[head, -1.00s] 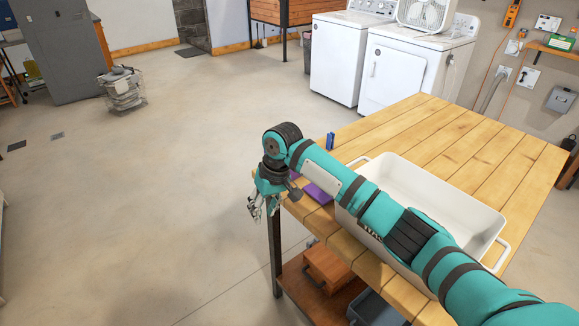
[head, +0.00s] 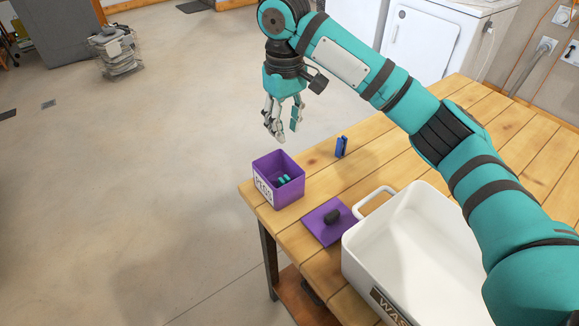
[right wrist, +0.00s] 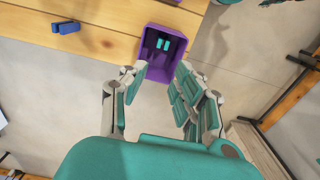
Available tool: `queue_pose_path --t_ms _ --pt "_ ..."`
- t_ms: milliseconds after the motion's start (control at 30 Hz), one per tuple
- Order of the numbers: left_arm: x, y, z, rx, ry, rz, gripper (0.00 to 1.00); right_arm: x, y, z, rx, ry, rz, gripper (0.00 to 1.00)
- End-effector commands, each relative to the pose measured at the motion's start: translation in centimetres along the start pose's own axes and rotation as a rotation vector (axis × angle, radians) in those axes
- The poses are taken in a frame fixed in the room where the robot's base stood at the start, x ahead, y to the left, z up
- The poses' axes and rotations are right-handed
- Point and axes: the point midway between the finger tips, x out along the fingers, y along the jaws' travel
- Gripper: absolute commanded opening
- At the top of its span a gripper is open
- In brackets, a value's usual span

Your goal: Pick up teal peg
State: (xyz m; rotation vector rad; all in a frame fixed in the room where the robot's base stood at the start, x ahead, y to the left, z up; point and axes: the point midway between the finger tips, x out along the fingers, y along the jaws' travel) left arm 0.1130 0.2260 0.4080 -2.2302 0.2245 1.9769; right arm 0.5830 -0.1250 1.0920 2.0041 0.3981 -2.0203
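Small teal pegs (head: 285,179) lie inside an open purple box (head: 290,194) labelled PEGS, at the table's far left corner. In the right wrist view two teal pegs (right wrist: 162,44) show side by side in the box (right wrist: 158,73). My right gripper (head: 286,131) points down above the box, apart from it. In the right wrist view the gripper (right wrist: 160,82) is open, its fingers spread with nothing between them. My left gripper is not in view.
A blue clothespin-like piece (head: 341,147) stands on the wooden table (head: 505,130). A purple lid with a black knob (head: 332,216) lies in front of the box. A white bin (head: 415,230) with a handle stands beside the lid.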

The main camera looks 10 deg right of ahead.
Motion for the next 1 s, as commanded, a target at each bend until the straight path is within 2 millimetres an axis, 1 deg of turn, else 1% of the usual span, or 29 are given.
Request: queue_pose_path --t_ms 67,167,300,433,533,600,700,800,867,1000 --pt "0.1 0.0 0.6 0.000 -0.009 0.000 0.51 0.4 -0.1 0.1 -0.002 -0.002 0.000 0.30" --pt "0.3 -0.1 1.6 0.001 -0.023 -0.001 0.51 1.9 -0.1 0.1 -0.003 -0.005 -0.002 0.30" --pt "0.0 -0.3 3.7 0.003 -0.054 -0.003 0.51 4.8 -0.1 0.1 -0.001 -0.005 -0.001 0.30" --pt "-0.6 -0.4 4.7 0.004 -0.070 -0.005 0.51 7.5 0.0 0.1 -0.001 -0.004 0.000 0.30" --pt "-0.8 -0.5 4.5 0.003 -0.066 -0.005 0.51 9.5 0.0 0.1 0.000 -0.004 0.000 0.30" --pt "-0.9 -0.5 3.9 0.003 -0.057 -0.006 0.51 10.6 0.0 0.1 0.000 -0.003 0.000 0.30" --pt "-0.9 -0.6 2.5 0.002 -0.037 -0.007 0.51 11.6 0.0 0.0 0.000 -0.002 0.000 0.30" --pt "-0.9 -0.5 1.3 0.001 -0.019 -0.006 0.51 12.2 0.0 0.0 0.000 0.000 0.000 0.30" --pt "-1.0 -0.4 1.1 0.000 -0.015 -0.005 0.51 12.5 -0.1 0.0 0.000 -0.001 0.001 0.30" --pt "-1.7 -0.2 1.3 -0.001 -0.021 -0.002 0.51 14.4 -0.2 -0.1 0.000 -0.004 0.000 0.30"
